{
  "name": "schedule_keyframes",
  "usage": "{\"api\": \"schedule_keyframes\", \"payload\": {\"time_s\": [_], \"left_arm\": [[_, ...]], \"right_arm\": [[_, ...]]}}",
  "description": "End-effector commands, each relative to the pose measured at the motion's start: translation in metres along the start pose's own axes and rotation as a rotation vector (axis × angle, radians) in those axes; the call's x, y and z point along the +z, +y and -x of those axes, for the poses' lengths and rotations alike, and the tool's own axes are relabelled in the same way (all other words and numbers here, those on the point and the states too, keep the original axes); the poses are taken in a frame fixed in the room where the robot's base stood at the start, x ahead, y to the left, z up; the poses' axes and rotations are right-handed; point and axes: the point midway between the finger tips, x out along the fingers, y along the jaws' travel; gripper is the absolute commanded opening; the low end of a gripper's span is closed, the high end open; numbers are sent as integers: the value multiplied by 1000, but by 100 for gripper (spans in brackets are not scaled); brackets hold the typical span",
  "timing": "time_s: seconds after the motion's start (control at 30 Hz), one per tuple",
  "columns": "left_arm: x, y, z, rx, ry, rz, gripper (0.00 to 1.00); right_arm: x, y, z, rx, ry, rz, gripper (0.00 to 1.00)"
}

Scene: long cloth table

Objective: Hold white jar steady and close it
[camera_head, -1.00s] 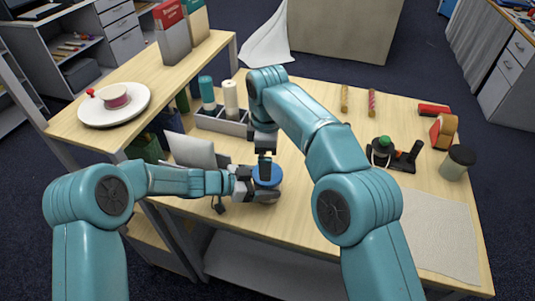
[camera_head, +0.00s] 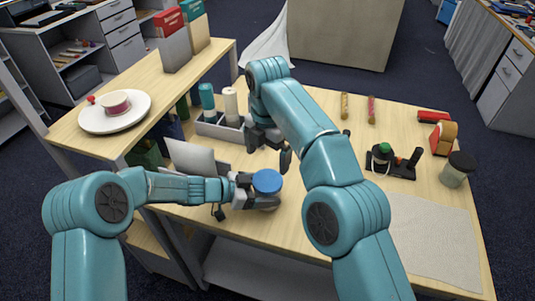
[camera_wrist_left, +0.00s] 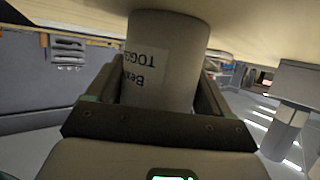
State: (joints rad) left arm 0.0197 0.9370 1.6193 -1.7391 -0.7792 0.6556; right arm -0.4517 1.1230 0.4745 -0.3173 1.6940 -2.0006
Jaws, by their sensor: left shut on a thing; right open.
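The white jar (camera_wrist_left: 160,65), with a printed label, stands between the fingers of my left gripper (camera_head: 258,202) in the left wrist view. My left gripper is shut on the jar near the table's front edge. In the head view the blue lid (camera_head: 267,181) sits on top of the jar and hides most of it; whether it is fully tightened I cannot tell. My right gripper (camera_head: 272,150) is open and empty, just above and behind the lid, apart from it.
A grey panel (camera_head: 196,157) and a tray (camera_head: 220,130) with bottles stand behind the left gripper. A raised shelf (camera_head: 150,85) holds a plate. A tape dispenser (camera_head: 393,162), dark-lidded jar (camera_head: 457,170) and pale mat (camera_head: 430,235) lie to the right.

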Motion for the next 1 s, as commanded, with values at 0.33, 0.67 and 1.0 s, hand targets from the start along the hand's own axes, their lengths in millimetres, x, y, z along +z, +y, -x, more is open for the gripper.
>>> {"api": "schedule_keyframes", "payload": {"time_s": [0.33, 0.67, 1.0], "left_arm": [[3, 1, -1, 1, -4, 2, 0], [2, 1, 0, 1, -4, 2, 0], [2, 1, 0, 1, -4, 2, 0]], "right_arm": [[0, -1, -34, -5, 2, -2, 100], [0, -1, -76, -2, 1, -3, 100], [0, 0, -80, 0, 0, -3, 100]]}}
